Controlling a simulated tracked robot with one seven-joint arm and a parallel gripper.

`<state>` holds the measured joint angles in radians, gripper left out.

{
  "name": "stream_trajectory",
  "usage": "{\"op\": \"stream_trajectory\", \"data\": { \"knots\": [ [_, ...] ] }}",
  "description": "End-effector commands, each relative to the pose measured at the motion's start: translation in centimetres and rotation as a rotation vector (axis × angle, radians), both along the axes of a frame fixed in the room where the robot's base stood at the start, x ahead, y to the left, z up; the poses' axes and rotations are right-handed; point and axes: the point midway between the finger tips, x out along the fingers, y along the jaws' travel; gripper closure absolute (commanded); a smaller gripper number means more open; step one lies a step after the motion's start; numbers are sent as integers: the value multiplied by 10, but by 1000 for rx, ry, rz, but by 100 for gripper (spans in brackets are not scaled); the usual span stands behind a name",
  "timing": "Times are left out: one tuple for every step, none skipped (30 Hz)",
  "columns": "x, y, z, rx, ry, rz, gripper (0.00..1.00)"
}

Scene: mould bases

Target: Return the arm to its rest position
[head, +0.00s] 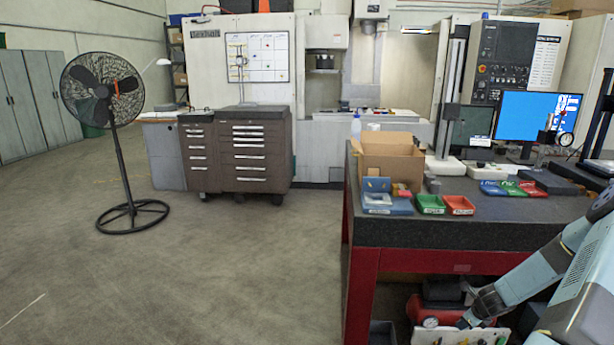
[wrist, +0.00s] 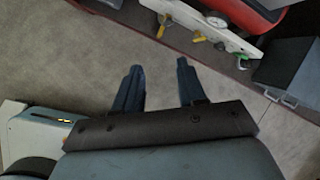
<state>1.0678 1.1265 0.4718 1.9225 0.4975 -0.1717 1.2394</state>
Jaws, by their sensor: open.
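My arm (head: 545,262) is pale blue-grey and enters the head view at the lower right, reaching down and left in front of the workbench's lower part. My gripper (wrist: 158,68) is open in the wrist view. Its two dark fingers stand apart with only grey floor visible between them, and they hold nothing. In the head view the arm's end is low, in front of the bench's underside, and the finger opening is too small to make out there.
The dark-topped workbench (head: 385,222) has red legs and carries a cardboard box (head: 385,160), bins and monitors. A white panel with knobs (wrist: 205,22) and a red tank (wrist: 245,12) lie under it. The fan (head: 103,90) stands far left. Open floor (head: 230,270) lies between.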

Motion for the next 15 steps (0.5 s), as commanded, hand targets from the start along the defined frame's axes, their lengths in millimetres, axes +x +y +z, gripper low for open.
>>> {"op": "stream_trajectory", "data": {
  "knots": [
    [8, 5, 20, -28, -4, 61, 60],
    [11, 8, 30, -41, -4, 97, 60],
    [15, 13, 43, -62, -5, 143, 60],
    [17, 16, 53, -75, -6, 179, 60],
    [20, 20, 63, -89, -7, 213, 60],
    [24, 25, 76, -107, -7, 260, 60],
    [26, 29, 86, -122, -7, 294, 60],
    [28, 33, 96, -137, -7, 329, 60],
    [31, 39, 109, -155, -7, 373, 60],
    [33, 44, 119, -170, -7, 408, 60],
    [34, 48, 129, -183, -7, 441, 60],
    [36, 54, 142, -203, -7, 486, 60],
    [37, 59, 151, -216, -7, 518, 60],
    [38, 64, 161, -232, -7, 552, 60],
    [39, 71, 174, -250, -6, 596, 60]
  ]
}}
